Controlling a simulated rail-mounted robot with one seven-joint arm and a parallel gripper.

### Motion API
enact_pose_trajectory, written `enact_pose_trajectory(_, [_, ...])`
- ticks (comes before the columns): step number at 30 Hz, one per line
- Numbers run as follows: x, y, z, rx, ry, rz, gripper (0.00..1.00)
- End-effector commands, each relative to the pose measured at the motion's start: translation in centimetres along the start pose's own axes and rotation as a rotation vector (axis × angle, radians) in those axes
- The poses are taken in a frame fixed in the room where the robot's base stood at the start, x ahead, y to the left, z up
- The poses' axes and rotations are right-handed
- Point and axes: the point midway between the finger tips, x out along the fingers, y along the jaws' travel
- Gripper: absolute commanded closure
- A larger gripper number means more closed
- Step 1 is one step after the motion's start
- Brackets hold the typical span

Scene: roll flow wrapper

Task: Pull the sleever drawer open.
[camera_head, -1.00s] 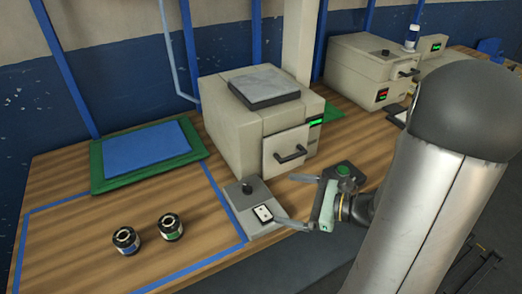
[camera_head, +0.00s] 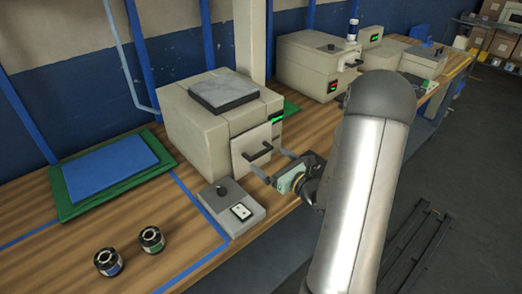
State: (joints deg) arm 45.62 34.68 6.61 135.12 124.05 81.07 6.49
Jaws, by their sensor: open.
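The beige box machine (camera_head: 200,130) stands on the wooden bench, left of my arm. I take its front drawer (camera_head: 246,141) to be the sleever drawer. A dark bar handle (camera_head: 258,153) crosses the drawer front, which looks closed against the body. My gripper (camera_head: 274,164) is open, just in front of the drawer. Its two fingers point at the front, one near each end of the handle. I cannot tell whether they touch the handle. Nothing is held.
A grey control box (camera_head: 232,209) with a knob and switch sits left of my gripper. Two dark spools (camera_head: 152,240) stand at the near left. A blue pad on a green mat (camera_head: 66,207) lies left. A second beige machine (camera_head: 305,68) stands farther back.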

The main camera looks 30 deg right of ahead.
Motion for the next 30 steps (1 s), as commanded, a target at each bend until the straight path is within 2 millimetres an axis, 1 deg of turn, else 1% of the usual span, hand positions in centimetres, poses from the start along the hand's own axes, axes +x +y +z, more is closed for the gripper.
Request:
enact_pose_trajectory(1, [1.1, 0.1, 0.2, 0.0, 0.0, 0.004, 0.0])
enact_pose_trajectory(3, [2.4, 0.1, 0.1, 0.0, 0.0, 0.004, 0.0])
enact_pose_trajectory(6, [3.8, 0.1, 0.1, -0.001, 0.0, 0.003, 0.0])
enact_pose_trajectory(9, [4.7, 0.0, 0.1, 0.0, 0.0, 0.001, 0.0])
enact_pose_trajectory(13, [5.3, 0.0, 0.0, 0.0, 0.001, 0.001, 0.0])
enact_pose_trajectory(20, [5.3, 0.0, 0.0, -0.001, 0.001, 0.0, 0.0])
enact_pose_trajectory(21, [5.3, 0.0, 0.0, -0.001, 0.001, 0.0, 0.03])
enact_pose_trajectory(23, [5.3, 0.0, 0.0, -0.001, 0.001, 0.0, 0.19])
enact_pose_trajectory(24, [5.3, 0.0, 0.0, -0.001, 0.001, 0.001, 0.31])
enact_pose_trajectory(26, [5.3, 0.0, 0.0, -0.001, 0.001, 0.001, 0.47])
enact_pose_trajectory(27, [5.3, 0.0, 0.0, -0.001, 0.001, 0.001, 0.5])
enact_pose_trajectory(30, [5.2, -0.1, 0.0, -0.001, 0.0, 0.0, 0.5])
